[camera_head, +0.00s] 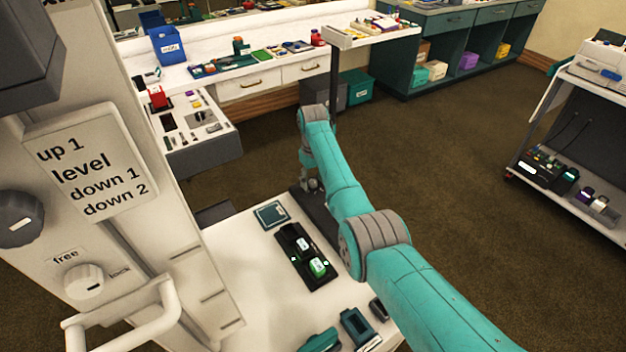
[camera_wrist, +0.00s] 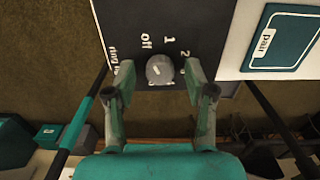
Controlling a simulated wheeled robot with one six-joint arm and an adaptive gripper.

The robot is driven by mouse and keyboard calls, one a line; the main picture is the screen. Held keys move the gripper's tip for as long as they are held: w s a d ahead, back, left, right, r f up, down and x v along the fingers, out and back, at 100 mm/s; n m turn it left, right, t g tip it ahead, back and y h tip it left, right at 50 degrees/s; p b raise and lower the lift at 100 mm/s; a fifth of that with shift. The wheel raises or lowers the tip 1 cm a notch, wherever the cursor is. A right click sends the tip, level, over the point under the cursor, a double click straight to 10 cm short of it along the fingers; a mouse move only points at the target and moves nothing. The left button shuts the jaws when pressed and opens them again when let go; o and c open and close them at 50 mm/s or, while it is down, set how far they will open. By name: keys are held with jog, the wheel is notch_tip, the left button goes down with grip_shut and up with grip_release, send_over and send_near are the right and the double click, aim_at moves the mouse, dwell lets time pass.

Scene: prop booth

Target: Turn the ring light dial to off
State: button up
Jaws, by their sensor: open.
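The ring light dial (camera_wrist: 160,69) is a round grey knob with a small white mark, on a dark panel (camera_wrist: 155,22) lettered "off", "1", "2" and a partly hidden "ring" label. I cannot tell surely which label the mark points at. My gripper (camera_wrist: 159,76) is open, with one finger on each side of the dial; gaps show between fingers and knob, and nothing is held. In the head view my gripper (camera_head: 312,185) is small at the far end of my teal arm, over the dark panel (camera_head: 322,220); the dial cannot be made out there.
A teal "pair" card (camera_wrist: 285,40) lies on the white surface beside the panel; it also shows in the head view (camera_head: 270,214). A black holder (camera_head: 300,256) with green-lit devices stands nearby. A tall white column (camera_head: 150,150) with knobs is at left.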

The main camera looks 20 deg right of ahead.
aim_at(313, 182)
notch_tip(313, 182, up, 12)
dwell(0.5)
jog(key=shift+f, duration=0.1)
